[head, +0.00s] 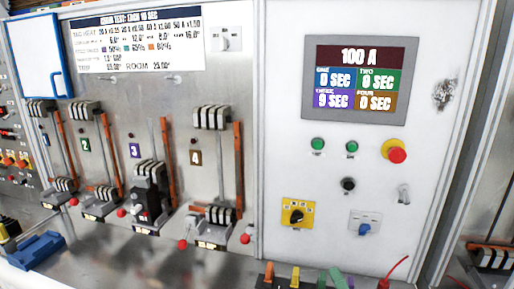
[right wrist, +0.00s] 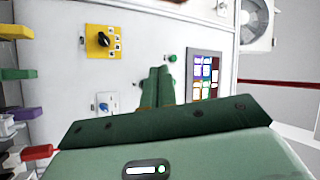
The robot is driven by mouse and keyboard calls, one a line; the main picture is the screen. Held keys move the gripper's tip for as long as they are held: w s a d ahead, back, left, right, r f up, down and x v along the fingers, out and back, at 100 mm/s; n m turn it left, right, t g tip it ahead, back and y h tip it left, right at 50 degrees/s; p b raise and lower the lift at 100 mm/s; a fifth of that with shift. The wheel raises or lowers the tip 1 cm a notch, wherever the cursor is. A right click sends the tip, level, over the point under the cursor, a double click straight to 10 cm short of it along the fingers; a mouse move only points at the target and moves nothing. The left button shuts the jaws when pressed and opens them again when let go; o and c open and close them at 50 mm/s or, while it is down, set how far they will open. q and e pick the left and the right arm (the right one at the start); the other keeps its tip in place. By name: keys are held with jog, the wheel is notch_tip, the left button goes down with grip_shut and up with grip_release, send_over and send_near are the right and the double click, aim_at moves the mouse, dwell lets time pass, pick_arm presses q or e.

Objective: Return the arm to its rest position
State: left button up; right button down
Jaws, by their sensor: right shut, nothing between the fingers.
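My right gripper (right wrist: 157,72) is dark green. In the right wrist view its two fingers are together with nothing between them, pointing at the white control panel (right wrist: 60,60). They overlap the area by the green buttons (right wrist: 172,58); I cannot tell whether they touch it. In the head view I cannot make the gripper out clearly. The panel (head: 285,100) there carries a display (head: 357,78) reading 100 A, with 9 SEC under THREE. Breaker 3 (head: 150,195) has a black block at its lower end, unlike the other breakers. My left gripper is not in view.
Below the panel stand coloured upright pieces, among them a yellow one (head: 295,277), also in the right wrist view (right wrist: 15,32). A red emergency button (head: 397,155) and a yellow rotary switch (head: 297,214) stick out. A blue object (head: 35,250) lies at lower left.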

jog(key=s+d+f+n+g+h, duration=0.1)
jog(key=s+f+n+g+h, duration=0.1)
jog(key=s+f+n+g, duration=0.25)
jog(key=s+d+f+n+g+h, duration=0.1)
jog(key=d+f+n+g+h, duration=0.15)
jog(key=f+n, duration=0.4)
jog(key=s+d+f+n+g+h, duration=0.45)
jog(key=s+d+g+h, duration=0.25)
jog(key=s+d, duration=0.35)
jog(key=s+a+f+g+y+b, duration=0.2)
jog(key=s+f, duration=0.1)
jog(key=f, duration=1.2)
jog(key=s+a+f+g+y+b, duration=0.1)
jog(key=s+a+f+b, duration=0.15)
jog(key=f, duration=1.35)
jog(key=s+f+m+g+y+b, duration=0.1)
jog(key=s+f+m+g+b, duration=0.1)
jog(key=s+f, duration=1.7)
jog(key=shift+s+f+m+g+y+b, duration=0.35)
jog(key=shift+s+g+b, duration=0.15)
jog(key=shift+b, duration=0.5)
